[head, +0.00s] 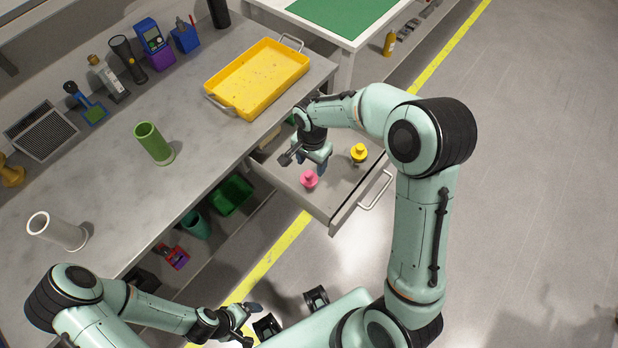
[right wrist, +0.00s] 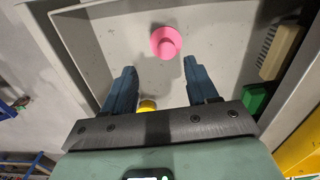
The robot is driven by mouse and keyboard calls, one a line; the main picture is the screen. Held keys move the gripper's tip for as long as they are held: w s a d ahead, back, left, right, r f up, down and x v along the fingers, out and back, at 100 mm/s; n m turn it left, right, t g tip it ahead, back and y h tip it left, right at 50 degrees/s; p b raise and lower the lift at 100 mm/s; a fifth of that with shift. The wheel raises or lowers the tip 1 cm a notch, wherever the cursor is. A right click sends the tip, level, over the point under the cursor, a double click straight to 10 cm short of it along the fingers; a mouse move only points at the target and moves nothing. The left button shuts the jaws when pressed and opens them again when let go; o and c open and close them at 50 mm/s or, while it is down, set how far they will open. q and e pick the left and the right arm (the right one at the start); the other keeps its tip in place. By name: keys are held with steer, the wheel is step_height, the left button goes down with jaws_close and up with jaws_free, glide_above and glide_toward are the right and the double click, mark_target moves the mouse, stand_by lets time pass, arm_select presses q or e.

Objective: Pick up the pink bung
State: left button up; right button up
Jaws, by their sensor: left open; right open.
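The pink bung (head: 309,179) stands in an open drawer (head: 328,207) below the bench top. In the right wrist view the pink bung (right wrist: 166,42) lies beyond my fingertips, roughly in line with the gap between them. My right gripper (head: 304,162) is over the drawer, open and empty; its two blue fingers (right wrist: 160,75) are apart and not touching the bung. My left gripper (head: 250,322) is low in front of the bench, away from the drawer; it is open and nothing shows in it.
A yellow bung (head: 359,153) is also in the drawer, and partly shows behind my right gripper (right wrist: 147,106). The drawer walls and handle (head: 376,190) surround the space. A yellow tray (head: 258,78), green cylinder (head: 154,144) and white cylinder (head: 57,231) stand on the bench.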

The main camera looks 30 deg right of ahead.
mark_target(309, 173)
steer(key=f, duration=0.5)
steer(key=w+f, duration=0.1)
steer(key=f, duration=0.1)
steer(key=shift+a+f, duration=0.1)
steer(key=shift+f, duration=0.25)
steer(key=shift+s, duration=0.1)
jaws_close()
steer(key=shift+r, duration=0.1)
